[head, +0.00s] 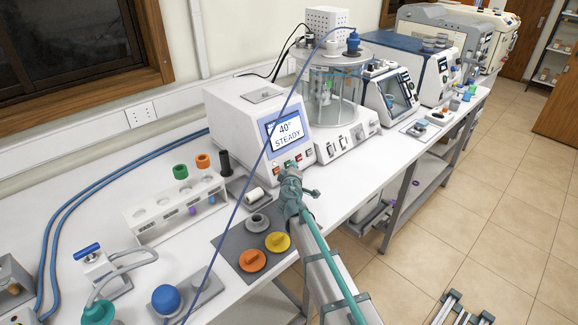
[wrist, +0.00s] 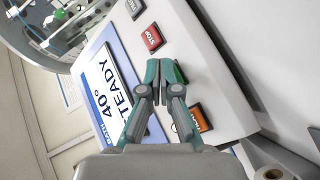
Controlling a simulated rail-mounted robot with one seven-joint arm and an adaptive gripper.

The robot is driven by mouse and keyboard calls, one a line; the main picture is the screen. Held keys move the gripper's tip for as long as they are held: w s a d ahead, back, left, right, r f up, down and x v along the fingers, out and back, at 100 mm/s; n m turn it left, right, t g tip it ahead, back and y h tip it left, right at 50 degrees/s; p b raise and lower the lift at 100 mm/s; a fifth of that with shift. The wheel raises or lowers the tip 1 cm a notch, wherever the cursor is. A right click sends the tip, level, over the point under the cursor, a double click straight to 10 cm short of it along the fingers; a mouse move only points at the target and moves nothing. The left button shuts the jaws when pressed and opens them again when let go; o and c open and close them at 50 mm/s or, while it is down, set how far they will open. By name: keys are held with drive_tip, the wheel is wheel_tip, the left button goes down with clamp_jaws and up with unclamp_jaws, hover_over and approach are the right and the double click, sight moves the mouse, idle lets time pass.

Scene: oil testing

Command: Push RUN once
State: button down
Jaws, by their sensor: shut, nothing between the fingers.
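The white bath unit (head: 240,115) stands on the bench with a display (head: 286,132) reading "40° STEADY". Below the display is a row of buttons. In the wrist view, a green button (wrist: 181,74) sits between a red STOP button (wrist: 152,38) and an orange button (wrist: 201,116). The green button is partly hidden behind my fingers, and its label cannot be read. My gripper (head: 289,172) is shut and empty in front of the button row. In the wrist view its fingertips (wrist: 161,66) overlap the green button's edge; I cannot tell whether they touch it.
A grey button (wrist: 135,7) lies beyond STOP. A glass bath vessel (head: 332,95) stands right of the unit. A tube rack (head: 165,222), a grey mat (head: 228,243) with orange and yellow caps, and a white roll (head: 257,196) are nearby. A blue cable crosses the head view.

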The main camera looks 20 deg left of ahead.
drive_tip(key=shift+w+a+f+b, duration=0.2)
drive_tip(key=shift+a+b, duration=0.15)
drive_tip(key=shift+b, duration=0.1)
idle(0.5)
drive_tip(key=shift+s+d+r, duration=0.1)
drive_tip(key=shift+d, duration=0.05)
drive_tip(key=shift+s+d+r, duration=0.25)
drive_tip(key=shift+d, duration=0.3)
drive_tip(key=shift+d, duration=0.1)
idle(0.3)
drive_tip(key=d, duration=0.1)
drive_tip(key=s+d+r, duration=0.1)
drive_tip(key=s+d, duration=0.1)
drive_tip(key=d, duration=0.1)
drive_tip(key=shift+r, duration=0.4)
idle(0.6)
